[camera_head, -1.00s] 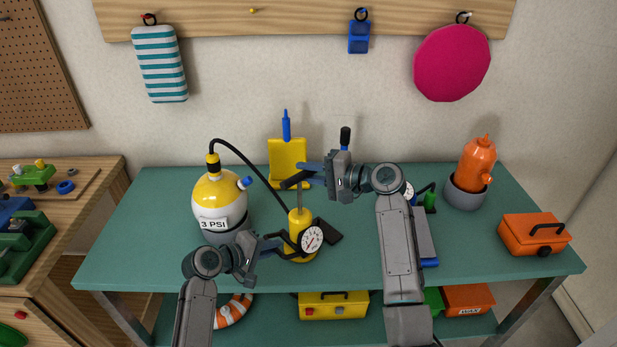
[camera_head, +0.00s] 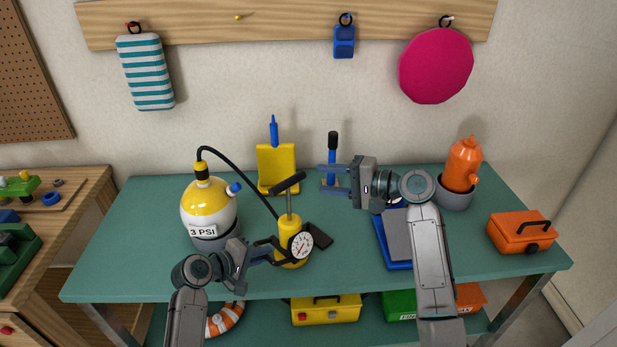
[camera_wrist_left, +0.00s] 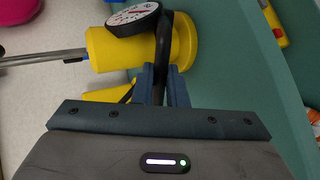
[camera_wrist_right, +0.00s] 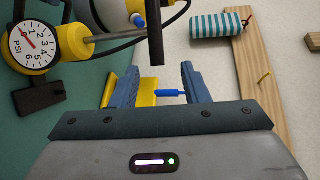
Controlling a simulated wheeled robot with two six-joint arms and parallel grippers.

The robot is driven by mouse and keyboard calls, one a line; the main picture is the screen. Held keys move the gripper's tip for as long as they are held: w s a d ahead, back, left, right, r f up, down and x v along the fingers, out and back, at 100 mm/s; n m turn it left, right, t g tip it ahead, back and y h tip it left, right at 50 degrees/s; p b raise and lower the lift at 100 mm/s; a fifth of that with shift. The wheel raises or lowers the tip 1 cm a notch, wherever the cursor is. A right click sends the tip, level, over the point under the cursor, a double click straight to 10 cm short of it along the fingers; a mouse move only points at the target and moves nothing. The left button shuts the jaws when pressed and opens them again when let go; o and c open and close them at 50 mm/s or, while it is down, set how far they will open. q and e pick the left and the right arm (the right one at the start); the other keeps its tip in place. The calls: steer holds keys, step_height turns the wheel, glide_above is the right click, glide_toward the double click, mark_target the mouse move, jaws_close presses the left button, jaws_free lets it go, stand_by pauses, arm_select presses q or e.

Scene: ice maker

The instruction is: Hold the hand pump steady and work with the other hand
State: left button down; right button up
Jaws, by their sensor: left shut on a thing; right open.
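The hand pump (camera_head: 291,250) is a yellow upright cylinder with a round white gauge (camera_head: 301,245), a thin rod and a black T-handle (camera_head: 289,183) on top. The rod stands partly out of the cylinder. My left gripper (camera_head: 268,250) is shut on a black bar on the pump's side; the left wrist view shows the bar (camera_wrist_left: 159,60) between the fingers beside the yellow body. My right gripper (camera_head: 338,180) is open and empty, to the right of the T-handle and apart from it. The right wrist view shows the handle (camera_wrist_right: 155,30) ahead of the open fingers (camera_wrist_right: 160,90).
A black hose joins the pump to a yellow-and-white tank (camera_head: 208,206) labelled 3 PSI. A yellow stand (camera_head: 277,168) and a blue tool with a black grip (camera_head: 332,150) are behind. A blue tray (camera_head: 385,240), orange bottle (camera_head: 463,165) and orange box (camera_head: 520,232) are right.

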steer(key=v, duration=0.3)
steer(key=shift+s+d+r, duration=0.1)
steer(key=shift+s+d, duration=0.05)
steer(key=shift+d, duration=0.1)
step_height(320, 180, up, 7)
stand_by(0.7)
